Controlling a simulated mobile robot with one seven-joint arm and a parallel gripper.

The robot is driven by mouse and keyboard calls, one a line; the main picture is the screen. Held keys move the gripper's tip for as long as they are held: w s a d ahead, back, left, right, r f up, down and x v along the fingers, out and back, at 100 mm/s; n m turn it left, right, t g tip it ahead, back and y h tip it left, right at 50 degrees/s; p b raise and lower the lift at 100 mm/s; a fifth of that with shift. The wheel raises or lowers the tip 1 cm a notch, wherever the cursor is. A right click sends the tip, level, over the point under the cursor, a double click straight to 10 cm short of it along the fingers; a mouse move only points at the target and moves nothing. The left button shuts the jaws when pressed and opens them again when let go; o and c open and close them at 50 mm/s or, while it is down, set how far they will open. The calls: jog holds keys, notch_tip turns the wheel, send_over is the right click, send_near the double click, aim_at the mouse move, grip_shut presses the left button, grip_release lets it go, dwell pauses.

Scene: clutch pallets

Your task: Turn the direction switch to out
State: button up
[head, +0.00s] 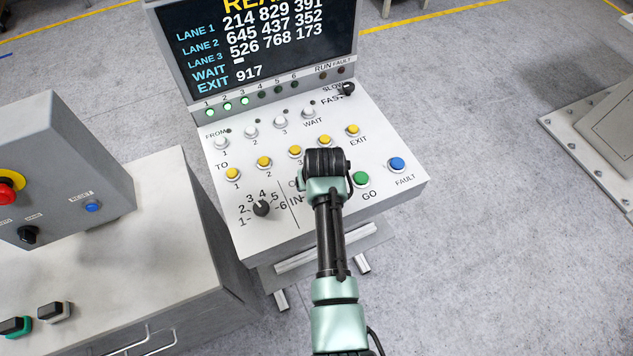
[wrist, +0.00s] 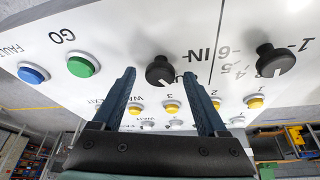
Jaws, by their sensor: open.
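The direction switch is a round black knob (wrist: 160,70) on the white sloping panel, with the label IN beside it in the wrist view. Another label next to it is partly covered by a finger; in the head view only an O of it shows. My gripper (wrist: 159,74) is open, and in the wrist view its two blue fingers show one on each side of the knob, with a gap to each. I cannot tell how far the tips are above the panel. In the head view my gripper (head: 326,162) hides the knob. Its pointer setting is hard to read.
A numbered black dial (head: 262,208) sits left of the switch. The green GO button (head: 360,179) and blue FAULT button (head: 397,164) are to the right. Yellow buttons (head: 295,151) run in a row behind. A screen (head: 265,45) rises at the back.

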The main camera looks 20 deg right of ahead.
jog(key=shift+r, duration=0.1)
jog(key=b+v, duration=0.2)
jog(key=v, duration=1)
jog(key=shift+s+r, duration=0.15)
jog(key=shift+r, duration=0.2)
